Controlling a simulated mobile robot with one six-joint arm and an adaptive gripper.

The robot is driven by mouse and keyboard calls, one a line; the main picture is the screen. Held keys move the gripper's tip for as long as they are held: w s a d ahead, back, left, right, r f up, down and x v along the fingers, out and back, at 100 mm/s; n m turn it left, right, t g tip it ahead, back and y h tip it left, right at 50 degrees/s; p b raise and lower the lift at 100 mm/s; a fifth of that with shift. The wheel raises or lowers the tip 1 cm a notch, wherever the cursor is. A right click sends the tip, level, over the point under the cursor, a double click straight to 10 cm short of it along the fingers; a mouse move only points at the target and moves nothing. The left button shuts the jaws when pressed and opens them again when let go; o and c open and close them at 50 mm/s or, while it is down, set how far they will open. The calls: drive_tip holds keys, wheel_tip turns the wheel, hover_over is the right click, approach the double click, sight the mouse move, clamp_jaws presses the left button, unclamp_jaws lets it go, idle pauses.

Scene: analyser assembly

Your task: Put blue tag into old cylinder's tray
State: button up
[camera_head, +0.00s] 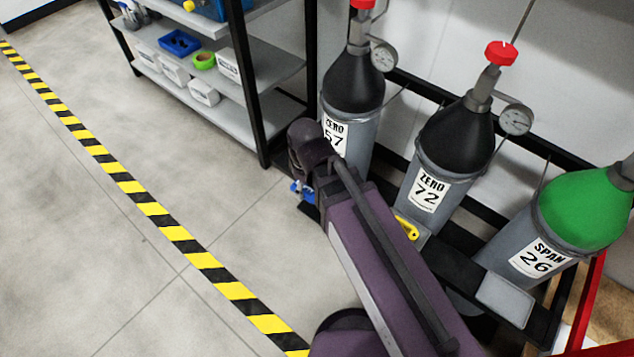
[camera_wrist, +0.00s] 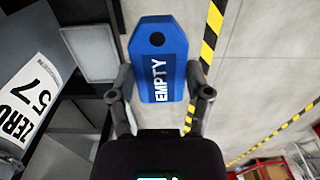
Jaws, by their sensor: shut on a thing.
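My gripper (camera_wrist: 160,80) is shut on the blue tag (camera_wrist: 163,50), which reads EMPTY and has a hole near its far end. In the head view a bit of the blue tag (camera_head: 303,190) shows beside my wrist, left of the cylinder ZERO 57 (camera_head: 350,100). A flat grey tray (camera_wrist: 90,52) lies left of the tag in the wrist view, near the ZERO 57 label (camera_wrist: 28,105); the tag appears apart from it. In the head view my arm hides this tray. The frames do not show which cylinder is the old one.
Cylinder ZERO 72 (camera_head: 455,140) has a tray holding a yellow tag (camera_head: 407,227). Cylinder SPAN 26 (camera_head: 580,215) has a bare grey tray (camera_head: 505,298). A shelf rack (camera_head: 258,100) stands behind left. The floor by the striped line (camera_head: 180,235) is clear.

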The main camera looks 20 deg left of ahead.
wheel_tip(320, 180, down, 8)
drive_tip(key=b, duration=0.7)
drive_tip(key=shift+d+f, duration=0.15)
drive_tip(key=shift+d, duration=0.2)
drive_tip(key=shift+w, duration=0.1)
drive_tip(key=w+a, duration=0.1)
drive_tip(key=w, duration=0.4)
drive_tip(key=w+a+f+b, duration=0.1)
drive_tip(key=w, duration=0.4)
drive_tip(key=w+a, duration=0.1)
drive_tip(key=w, duration=0.4)
drive_tip(key=shift+w+f, duration=0.2)
drive_tip(key=shift+w, duration=0.1)
drive_tip(key=shift+f+b, duration=0.15)
drive_tip(key=shift+b, duration=0.2)
drive_tip(key=shift+f+b, duration=1.6)
drive_tip(key=shift+f, duration=0.05)
drive_tip(key=shift+f, duration=0.15)
drive_tip(key=o, duration=1.2)
